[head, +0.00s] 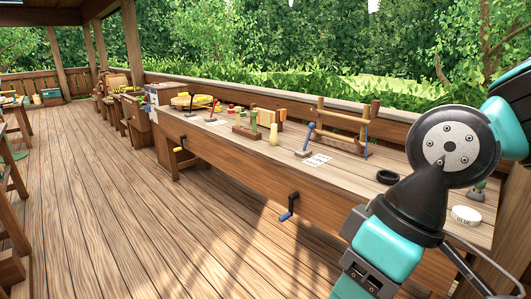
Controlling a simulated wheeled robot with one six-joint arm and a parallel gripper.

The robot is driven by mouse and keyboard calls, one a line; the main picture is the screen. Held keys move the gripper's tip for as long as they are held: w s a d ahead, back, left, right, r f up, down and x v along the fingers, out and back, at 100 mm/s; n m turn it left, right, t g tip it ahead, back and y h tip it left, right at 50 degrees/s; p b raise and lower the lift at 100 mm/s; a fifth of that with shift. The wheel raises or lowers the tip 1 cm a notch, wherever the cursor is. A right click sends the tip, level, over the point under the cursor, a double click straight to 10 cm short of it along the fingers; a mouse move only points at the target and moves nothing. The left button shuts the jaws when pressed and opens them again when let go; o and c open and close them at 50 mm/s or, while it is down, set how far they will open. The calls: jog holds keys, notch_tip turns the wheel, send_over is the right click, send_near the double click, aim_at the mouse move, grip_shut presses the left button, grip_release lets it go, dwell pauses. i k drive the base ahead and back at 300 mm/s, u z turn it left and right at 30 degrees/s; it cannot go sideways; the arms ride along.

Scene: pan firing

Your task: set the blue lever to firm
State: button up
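The blue lever (309,136) stands on a small base on top of the long wooden workbench, near its middle. It leans slightly to the right as seen here. A white card (317,160) with small printed marks lies just right of its base; the marks are too small to read, so I cannot tell which setting the lever is at. My arm fills the right side of the view, well to the right of the lever and apart from it. My gripper's fingers are not in the picture.
A wooden frame (341,130) stands right behind the lever. A crank with a blue handle (287,212) sticks out of the bench front. A red-knobbed lever (213,108) stands further left. A black ring (387,177) and white glue tin (466,215) lie nearer my arm. The floor left is clear.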

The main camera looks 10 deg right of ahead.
aim_at(311, 125)
jog(key=i, duration=2.5)
jog(key=z, duration=0.4)
